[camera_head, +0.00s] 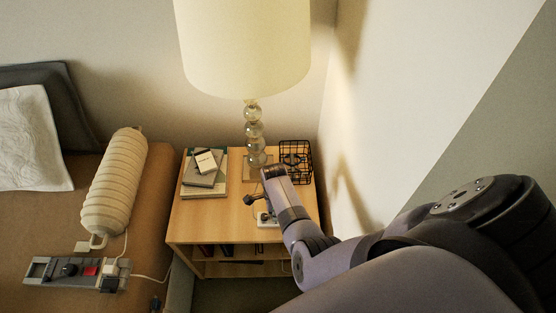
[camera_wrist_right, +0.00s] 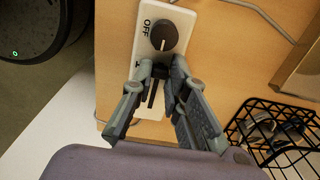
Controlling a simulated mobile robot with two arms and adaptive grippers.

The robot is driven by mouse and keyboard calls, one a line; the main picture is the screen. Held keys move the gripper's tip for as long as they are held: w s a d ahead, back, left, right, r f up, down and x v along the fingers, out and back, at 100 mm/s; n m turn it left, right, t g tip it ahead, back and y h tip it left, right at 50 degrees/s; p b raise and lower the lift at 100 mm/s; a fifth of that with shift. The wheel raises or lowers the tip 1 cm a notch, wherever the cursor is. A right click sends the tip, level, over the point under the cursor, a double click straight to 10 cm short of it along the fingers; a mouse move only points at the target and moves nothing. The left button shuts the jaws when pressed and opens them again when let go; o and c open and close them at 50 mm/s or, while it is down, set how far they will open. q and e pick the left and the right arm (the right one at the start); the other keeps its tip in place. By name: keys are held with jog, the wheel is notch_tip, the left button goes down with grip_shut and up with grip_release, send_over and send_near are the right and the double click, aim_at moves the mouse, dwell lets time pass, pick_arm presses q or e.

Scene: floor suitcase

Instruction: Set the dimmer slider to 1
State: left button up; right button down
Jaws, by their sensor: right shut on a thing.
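The white dimmer box (camera_wrist_right: 183,22) lies on the wooden bedside table and carries a dark round knob (camera_wrist_right: 163,36) and an "OFF" label. A dark slot (camera_wrist_right: 152,97) runs along it below the knob. My right gripper (camera_wrist_right: 160,73) is over the box, its fingers shut on the dark dimmer slider (camera_wrist_right: 158,70) near the knob end of the slot. The fingers hide most of the slider. In the head view my right gripper (camera_head: 257,191) reaches down over the table, and the white box (camera_head: 268,219) shows only partly beside it. My left gripper is out of view.
The wooden table (camera_head: 220,222) also bears a lamp (camera_head: 254,135), books (camera_head: 205,170) and a black wire basket (camera_head: 295,160). A wall stands close on the right. A grey panel with a red switch (camera_head: 90,271) lies to the left. The table's front left is clear.

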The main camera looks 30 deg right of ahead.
jog(key=c, duration=1.6)
grip_release()
jog(key=shift+w+a, duration=0.1)
jog(key=shift+a, duration=0.1)
jog(key=shift+o, duration=0.2)
jog(key=shift+d, duration=0.15)
jog(key=shift+s+d, duration=0.2)
jog(key=shift+s+d+r+p, duration=0.4)
jog(key=shift+d+r+p, duration=0.1)
jog(key=shift+d, duration=0.2)
notch_tip(320, 180, up, 16)
jog(key=r+p, duration=0.1)
jog(key=p, duration=1.6)
jog(key=s+d+r+n+t+h, duration=0.1)
jog(key=s+d+r+n+h, duration=0.1)
jog(key=s+d+r+n, duration=0.3)
jog(key=s+a+r+n+t+b, duration=0.1)
jog(key=s+a+r+n, duration=0.2)
jog(key=r+n, duration=0.3)
jog(key=s+n, duration=0.1)
jog(key=n, duration=0.4)
jog(key=shift+s+a+t+b, duration=0.2)
jog(key=shift+s+t+b, duration=0.1)
jog(key=shift+s, duration=0.1)
